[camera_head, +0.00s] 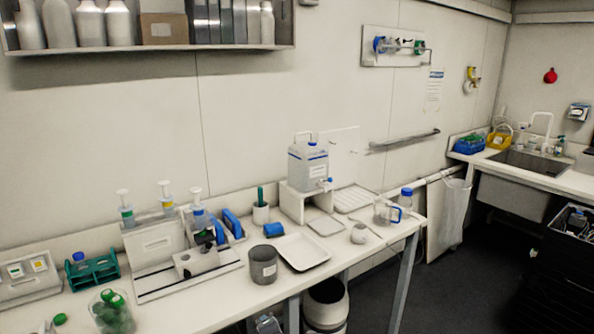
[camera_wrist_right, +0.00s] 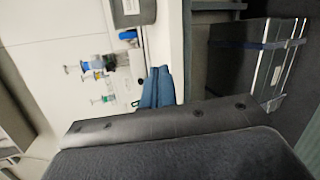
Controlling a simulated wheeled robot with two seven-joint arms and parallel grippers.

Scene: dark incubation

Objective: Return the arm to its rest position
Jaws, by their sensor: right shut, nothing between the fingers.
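Neither of my arms shows in the head view. In the right wrist view my right gripper (camera_wrist_right: 157,88) appears as two blue fingers close together beyond the dark wrist housing. They are shut with nothing between them and look clear of any object. My left gripper is in neither view.
The white bench (camera_head: 200,312) carries a syringe stand (camera_head: 155,245), a white tray (camera_head: 301,251), a grey cup (camera_head: 263,265), a jar with green caps (camera_head: 113,316) and a water container (camera_head: 308,165). A shelf (camera_head: 150,49) hangs above. Dark floor (camera_head: 455,275) is open at right.

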